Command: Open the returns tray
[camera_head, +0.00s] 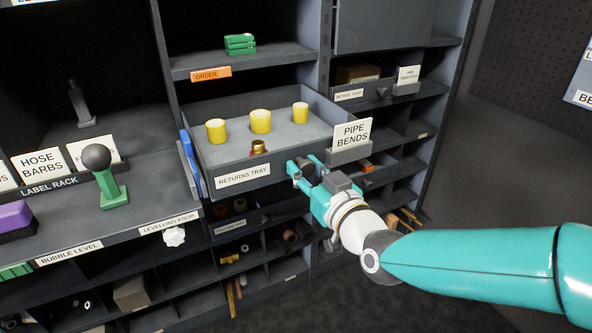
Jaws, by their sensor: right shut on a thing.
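The returns tray (243,182) is a grey drawer with a white label on its front, and it stands out from the shelf unit. Its inside shows from above, with several things in it: three yellow cylinders (261,122) and a small brass and red fitting (259,148). My right gripper (302,169), teal and grey, is at the right part of the tray's front. It is shut on the tray's dark knob, which the fingers mostly hide. My left gripper is not in view.
A "PIPE BENDS" card (352,134) in a holder stands just behind the right gripper. A blue object (191,165) stands close by the tray's left side. A green stand with a grey ball (97,157) is on the left shelf. Open floor lies at the lower right.

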